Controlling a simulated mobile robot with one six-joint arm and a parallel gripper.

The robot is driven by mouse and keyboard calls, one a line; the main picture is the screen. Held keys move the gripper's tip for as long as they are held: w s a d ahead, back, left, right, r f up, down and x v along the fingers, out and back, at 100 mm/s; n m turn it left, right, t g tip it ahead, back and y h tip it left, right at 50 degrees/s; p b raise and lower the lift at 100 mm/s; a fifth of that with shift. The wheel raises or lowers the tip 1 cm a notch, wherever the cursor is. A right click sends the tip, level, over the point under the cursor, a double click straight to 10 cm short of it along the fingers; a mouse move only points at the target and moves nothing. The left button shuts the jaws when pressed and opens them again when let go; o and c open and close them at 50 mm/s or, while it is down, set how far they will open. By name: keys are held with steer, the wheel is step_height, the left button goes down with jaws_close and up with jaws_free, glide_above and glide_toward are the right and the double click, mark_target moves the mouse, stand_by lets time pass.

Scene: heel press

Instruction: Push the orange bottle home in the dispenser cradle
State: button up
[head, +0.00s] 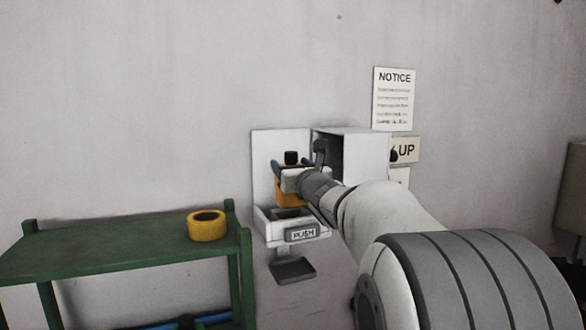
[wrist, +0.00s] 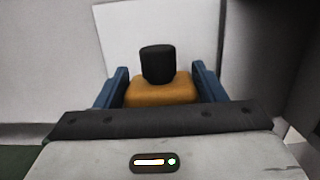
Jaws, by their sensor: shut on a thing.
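The orange bottle (head: 287,196) with a black cap (head: 291,157) is upright in front of the white back plate of the dispenser (head: 268,142). My gripper (head: 290,172) is shut on the bottle, with blue fingers on either side of it. In the wrist view the bottle's orange top (wrist: 162,92) shows between the two blue fingers. The cradle (head: 268,229) is the white tray-like lower part of the dispenser, below the bottle. Whether the bottle's base touches the cradle is hard to tell.
The dispenser's white cover (head: 362,156) stands open on the right, close to my arm. A PUSH bar (head: 302,233) and dark drip tray (head: 293,270) are below. A green shelf (head: 110,245) with a yellow tape roll (head: 207,225) stands left. Notices (head: 394,98) hang on the wall.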

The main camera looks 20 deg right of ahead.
steer(key=shift+s+f, duration=0.1)
stand_by(0.4)
steer(key=shift+f+b, duration=0.7)
steer(key=shift+b, duration=0.35)
steer(key=shift+f, duration=0.1)
steer(key=shift+f+b, duration=0.65)
steer(key=shift+b, duration=0.4)
steer(key=shift+f+b, duration=0.8)
steer(key=shift+b, duration=0.05)
stand_by(0.5)
steer(key=o, duration=1.4)
steer(key=shift+r, duration=0.1)
steer(key=shift+r+p, duration=2.35)
steer(key=shift+r, duration=1.15)
